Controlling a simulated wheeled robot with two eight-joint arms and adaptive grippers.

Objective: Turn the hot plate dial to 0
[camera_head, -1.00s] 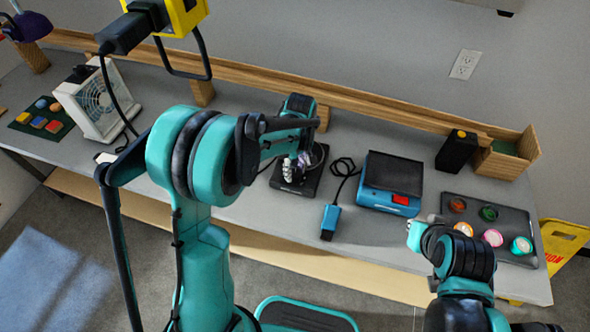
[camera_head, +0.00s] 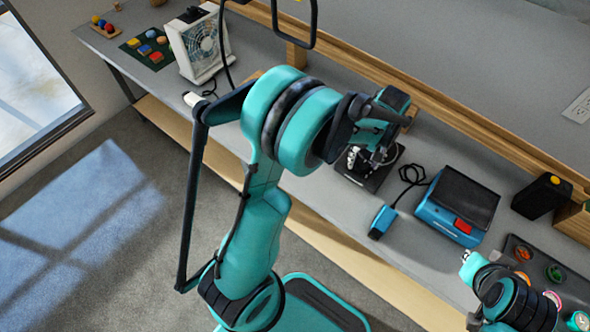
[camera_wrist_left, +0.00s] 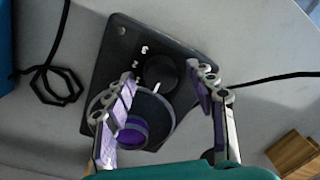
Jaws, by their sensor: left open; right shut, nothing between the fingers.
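The hot plate is a dark flat box on the bench; its corner shows beside my arm in the head view (camera_head: 372,180), and it is close in the left wrist view (camera_wrist_left: 120,45). Its round black dial (camera_wrist_left: 163,72) has a short white mark on its lower edge, with small white numbers to its left. My left gripper (camera_head: 372,155) is open, its purple-padded fingers on either side of the dial; contact cannot be told. A clear round vessel with something purple inside (camera_wrist_left: 132,132) is partly behind the left finger. My right gripper (camera_head: 470,265) is shut and empty near the bench front.
A blue box with a dark top and red patch (camera_head: 462,226) stands right of the hot plate, a small blue cabled device (camera_head: 382,222) between them. A tray of coloured round pieces (camera_head: 575,288) lies at the right. A white fan (camera_head: 197,45) stands at the left.

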